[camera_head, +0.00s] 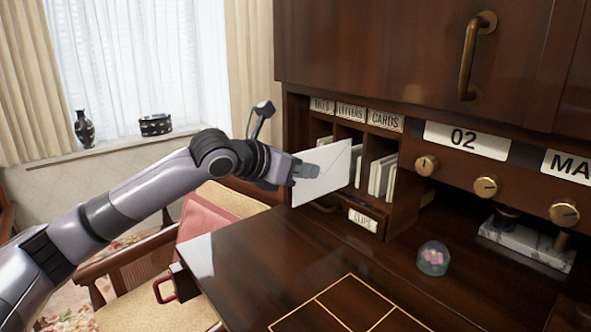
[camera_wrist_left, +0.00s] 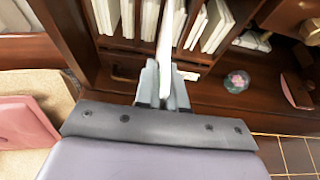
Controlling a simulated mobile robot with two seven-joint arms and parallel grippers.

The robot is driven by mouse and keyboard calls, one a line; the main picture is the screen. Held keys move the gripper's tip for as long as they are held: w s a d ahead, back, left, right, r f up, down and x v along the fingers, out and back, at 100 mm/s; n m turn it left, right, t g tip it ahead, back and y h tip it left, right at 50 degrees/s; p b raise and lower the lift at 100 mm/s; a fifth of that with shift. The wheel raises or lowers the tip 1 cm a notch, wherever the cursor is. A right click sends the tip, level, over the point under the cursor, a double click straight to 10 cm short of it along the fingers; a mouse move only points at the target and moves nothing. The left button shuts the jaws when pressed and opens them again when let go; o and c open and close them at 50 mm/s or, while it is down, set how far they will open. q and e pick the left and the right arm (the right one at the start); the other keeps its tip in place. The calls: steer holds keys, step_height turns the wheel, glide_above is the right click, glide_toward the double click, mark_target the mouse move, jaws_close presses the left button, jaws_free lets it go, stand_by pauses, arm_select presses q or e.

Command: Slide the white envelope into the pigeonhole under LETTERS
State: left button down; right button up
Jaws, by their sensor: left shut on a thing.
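My left gripper (camera_head: 306,170) is shut on the white envelope (camera_head: 328,178). The envelope stands on edge in front of the pigeonholes, with its flap side facing the head camera. In the left wrist view the envelope (camera_wrist_left: 165,45) shows edge-on, rising from between the fingers (camera_wrist_left: 163,85). The LETTERS label (camera_head: 350,112) is between the BILLS label (camera_head: 322,105) and the CARDS label (camera_head: 385,120). The envelope covers most of the pigeonhole under LETTERS (camera_head: 349,135); whether its far edge is inside cannot be told. My right gripper is out of view.
White cards (camera_head: 380,178) stand under CARDS. A CLIPS drawer (camera_head: 362,220) sits below the pigeonholes. A glass paperweight (camera_head: 433,258) rests on the dark desktop (camera_head: 255,262). Brass knobs (camera_head: 486,187) are at right. A chair with a pink thing (camera_head: 205,218) stands at left.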

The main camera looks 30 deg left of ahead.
mark_target(319, 154)
arm_select(q)
steer(key=shift+w+d+f, duration=0.1)
steer(key=shift+w+d, duration=0.5)
steer(key=shift+w, duration=1.05)
steer(key=shift+w+d+f, duration=0.1)
steer(key=shift+w+d, duration=0.45)
steer(key=shift+w, duration=1.1)
steer(key=shift+w+d, duration=0.6)
steer(key=shift+w, duration=1.05)
steer(key=c, duration=1.1)
jaws_free()
steer(key=shift+c, duration=0.2)
steer(key=shift+b+v, duration=0.7)
steer(key=shift+v, duration=2.85)
steer(key=shift+s, duration=0.1)
